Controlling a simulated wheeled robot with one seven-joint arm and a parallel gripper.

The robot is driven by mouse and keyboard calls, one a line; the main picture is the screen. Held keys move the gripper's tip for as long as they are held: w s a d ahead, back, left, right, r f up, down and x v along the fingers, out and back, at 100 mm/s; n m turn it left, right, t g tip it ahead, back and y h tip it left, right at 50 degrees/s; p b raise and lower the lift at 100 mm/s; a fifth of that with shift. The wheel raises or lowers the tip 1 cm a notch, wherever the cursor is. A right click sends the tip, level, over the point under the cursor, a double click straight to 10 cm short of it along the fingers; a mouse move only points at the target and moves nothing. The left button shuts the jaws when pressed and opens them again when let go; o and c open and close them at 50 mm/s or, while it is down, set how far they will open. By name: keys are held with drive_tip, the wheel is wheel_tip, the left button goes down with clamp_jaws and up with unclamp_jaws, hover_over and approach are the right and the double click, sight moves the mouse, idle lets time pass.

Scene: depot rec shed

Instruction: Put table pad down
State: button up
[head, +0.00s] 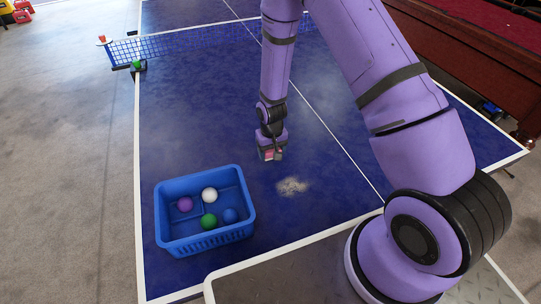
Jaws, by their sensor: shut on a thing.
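My gripper (270,152) points down over the blue table tennis table (330,230), left of its white centre line. It is shut on a small pad, the table pad (266,156), of which only a little pinkish and teal edge shows. The gripper hides most of the pad. I cannot tell whether the pad touches the table or hangs just above it.
A blue basket (247,213) with purple, white, green and blue balls stands at the table's front left. The net (190,42) crosses behind, with a green ball (137,65) near its left post. A brown wooden table (480,60) stands at the right. Blue surface left of my gripper is clear.

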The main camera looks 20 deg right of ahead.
sight(271, 156)
drive_tip(key=shift+w, duration=0.5)
drive_tip(key=shift+f, duration=1.75)
drive_tip(key=shift+f, duration=0.1)
drive_tip(key=o, duration=1.1)
wheel_tip(271, 156, up, 12)
drive_tip(key=shift+r, duration=0.2)
